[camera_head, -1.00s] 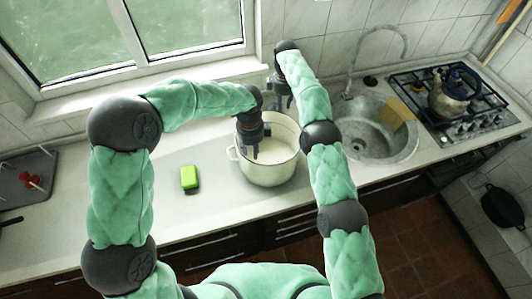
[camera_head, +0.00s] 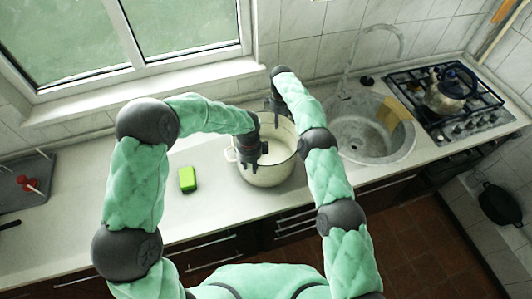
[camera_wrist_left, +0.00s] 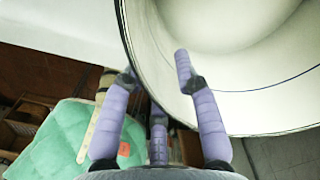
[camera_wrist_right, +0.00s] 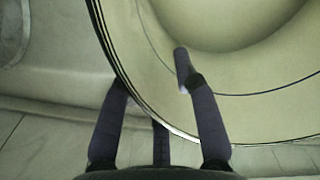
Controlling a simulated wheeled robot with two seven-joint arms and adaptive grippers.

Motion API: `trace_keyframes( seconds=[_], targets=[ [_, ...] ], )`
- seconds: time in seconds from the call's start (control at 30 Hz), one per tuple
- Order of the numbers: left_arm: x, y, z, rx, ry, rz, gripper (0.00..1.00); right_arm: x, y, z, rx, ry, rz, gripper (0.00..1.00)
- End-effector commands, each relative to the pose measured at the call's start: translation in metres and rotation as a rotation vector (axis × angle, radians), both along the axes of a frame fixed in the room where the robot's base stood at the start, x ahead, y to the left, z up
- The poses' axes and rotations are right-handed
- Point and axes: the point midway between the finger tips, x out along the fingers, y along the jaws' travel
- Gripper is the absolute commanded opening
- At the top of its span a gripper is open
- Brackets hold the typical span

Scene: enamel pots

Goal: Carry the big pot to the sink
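The big pot (camera_head: 264,176) is cream-white with a dark rim line and stands upright on the counter, left of the sink (camera_head: 366,155). My left gripper (camera_head: 255,158) is at the pot's near-left rim. In the left wrist view (camera_wrist_left: 155,70) it straddles the rim, one finger inside and others outside, spread apart. My right gripper (camera_head: 277,104) is at the pot's far rim. In the right wrist view (camera_wrist_right: 152,77) it likewise straddles the rim with fingers spread. The outer fingertips are partly hidden behind the pot wall, and I cannot see whether any finger touches it.
A green sponge (camera_head: 188,179) lies left of the pot. A faucet (camera_head: 350,62) rises behind the sink, and a brown board (camera_head: 391,114) leans in it. A kettle (camera_head: 448,92) stands on the stove. A grey board (camera_head: 22,185) with red items is far left.

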Motion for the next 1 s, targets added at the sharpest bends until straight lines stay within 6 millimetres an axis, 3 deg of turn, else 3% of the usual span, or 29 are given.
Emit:
trace_keyframes(
  seconds=[0.2,0.5,0.6,0.63,1.0],
  targets=[
    [-0.0001,-0.0002,-0.0122,-0.001,0.0,0.0,0.31,0.0003,-0.0003,-0.0119,0.0,-0.001,0.0,0.31],
    [-0.0002,-0.0001,-0.0131,0.0,0.0,0.0,0.31,0.0003,-0.0001,-0.0128,0.0,-0.001,0.0,0.31],
    [-0.0002,-0.0001,-0.013,0.0,0.0,0.0,0.03,0.0002,-0.0001,-0.0127,0.0,-0.001,0.0,0.03],
    [-0.0002,-0.0001,-0.013,0.0,0.0,0.0,0.0,0.0002,-0.0001,-0.0127,0.0,-0.001,0.0,0.0],
    [0.0042,-0.0012,-0.01,-0.004,-0.011,0.001,0.0,0.0002,0.0019,-0.0098,0.001,-0.002,0.001,0.0]
  ],
)
